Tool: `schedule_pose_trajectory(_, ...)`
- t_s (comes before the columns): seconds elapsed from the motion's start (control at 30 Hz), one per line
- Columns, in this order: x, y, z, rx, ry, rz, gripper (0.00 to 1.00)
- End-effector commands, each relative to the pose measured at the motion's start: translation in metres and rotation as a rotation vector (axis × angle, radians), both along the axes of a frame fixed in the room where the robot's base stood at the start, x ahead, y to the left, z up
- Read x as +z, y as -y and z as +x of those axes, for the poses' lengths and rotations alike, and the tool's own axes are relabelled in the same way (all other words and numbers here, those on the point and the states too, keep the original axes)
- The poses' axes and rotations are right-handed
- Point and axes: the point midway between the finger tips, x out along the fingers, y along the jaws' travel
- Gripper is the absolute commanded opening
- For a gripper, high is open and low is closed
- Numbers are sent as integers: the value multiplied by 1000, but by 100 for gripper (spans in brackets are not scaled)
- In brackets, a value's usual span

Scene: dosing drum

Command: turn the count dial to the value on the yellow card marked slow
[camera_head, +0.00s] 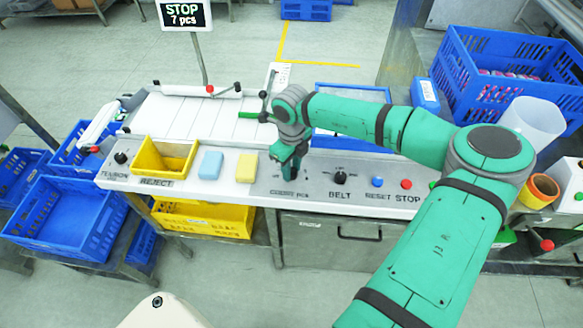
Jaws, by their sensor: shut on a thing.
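My gripper (289,174) points down at the front panel, above the printed count label (290,194). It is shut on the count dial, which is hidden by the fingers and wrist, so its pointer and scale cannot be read. A yellow card (246,167) lies on the panel just left of my gripper. A blue card (210,165) lies left of the yellow one. The writing on both cards is too small to read. The display (184,15) at the back reads "STOP 7 pcs".
Right of my gripper are the belt knob (340,177), a blue reset button (377,182) and a red stop button (406,184). A tension knob (121,157) and yellow reject bin (162,158) are at the left. Blue crates (75,215) stand below left.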

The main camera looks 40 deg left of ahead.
Motion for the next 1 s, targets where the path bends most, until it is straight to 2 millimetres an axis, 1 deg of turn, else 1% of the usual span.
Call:
schedule_pose_trajectory(0.3,0,0,0,-299,1,1,6)
schedule_pose_trajectory(0.6,0,0,1,-563,2,0,6)
schedule_pose_trajectory(0.8,0,0,1,-699,2,1,6)
schedule_pose_trajectory(1.0,0,0,1,-786,1,1,6)
